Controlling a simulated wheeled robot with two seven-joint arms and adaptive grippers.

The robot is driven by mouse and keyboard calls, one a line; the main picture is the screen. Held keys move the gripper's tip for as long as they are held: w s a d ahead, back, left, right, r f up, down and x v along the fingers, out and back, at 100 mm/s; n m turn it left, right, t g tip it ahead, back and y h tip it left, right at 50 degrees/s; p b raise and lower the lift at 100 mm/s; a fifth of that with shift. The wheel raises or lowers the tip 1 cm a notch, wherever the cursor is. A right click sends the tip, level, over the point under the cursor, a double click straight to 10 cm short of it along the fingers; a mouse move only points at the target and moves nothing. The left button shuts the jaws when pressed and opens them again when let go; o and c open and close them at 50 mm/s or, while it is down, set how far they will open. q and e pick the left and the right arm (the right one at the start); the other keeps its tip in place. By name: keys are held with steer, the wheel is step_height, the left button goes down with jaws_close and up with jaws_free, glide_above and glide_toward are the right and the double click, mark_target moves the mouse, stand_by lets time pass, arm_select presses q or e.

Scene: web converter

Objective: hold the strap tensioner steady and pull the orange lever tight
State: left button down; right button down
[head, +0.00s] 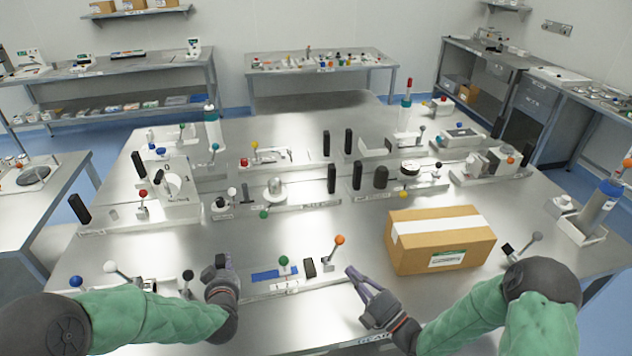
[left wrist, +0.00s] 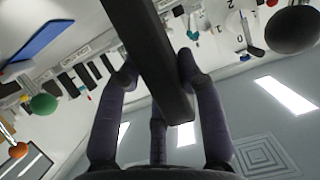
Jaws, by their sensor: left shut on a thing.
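The strap tensioner is a low grey fixture (head: 312,281) at the near middle of the table. It carries a blue strip (head: 274,274), a green-knobbed lever (head: 283,262), a black block (head: 310,267) and the orange lever (head: 339,241), which stands up tilted right. My left gripper (head: 222,268) is at its left end, shut on a black handle (left wrist: 140,25); the fingers (left wrist: 158,67) lie on both sides of it. The green knob (left wrist: 43,104) and orange knob (left wrist: 18,150) show in the left wrist view. My right gripper (head: 358,278) is just below and right of the orange lever, apart from it; its finger gap is unclear.
A taped cardboard box (head: 440,240) stands right of the orange lever, near my right arm. Another small lever (head: 522,246) is right of the box. Fixtures with upright black handles (head: 332,178) fill the table behind. Bare table lies between those and the tensioner.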

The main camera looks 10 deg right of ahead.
arm_select(q)
steer(key=shift+s+f, duration=0.3)
steer(key=shift+f, duration=0.1)
steer(key=c, duration=0.7)
jaws_free()
steer(key=shift+w+r, duration=0.2)
steer(key=shift+r, duration=0.1)
steer(key=shift+s+r, duration=0.1)
steer(key=shift+r, duration=0.05)
steer(key=v, duration=1.1)
steer(key=shift+s+r, duration=0.15)
steer(key=shift+s, duration=0.2)
